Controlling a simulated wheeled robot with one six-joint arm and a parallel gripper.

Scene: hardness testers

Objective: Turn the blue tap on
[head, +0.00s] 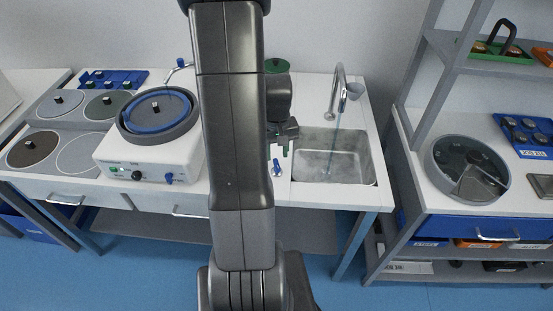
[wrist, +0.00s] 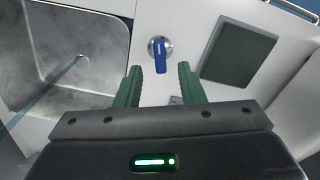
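The blue tap (wrist: 160,55) is a small blue lever on a round silver base, on the white counter beside the sink. In the head view the blue tap (head: 277,169) shows just left of the sink (head: 374,172). My gripper (wrist: 158,75) is open and empty, its two green fingers apart. In the wrist view the lever lies just beyond the fingertips, roughly centred between them; I see no contact. In the head view my gripper (head: 284,148) is above the counter behind the tap. A thin bluish stream (head: 334,145) runs from the faucet (head: 339,88) into the sink.
A dark green rectangular plate (wrist: 238,52) lies right of the tap in the wrist view. A white machine with a round dark bowl (head: 150,160) stands left of my arm. A grey shelf (head: 440,70) stands right of the sink.

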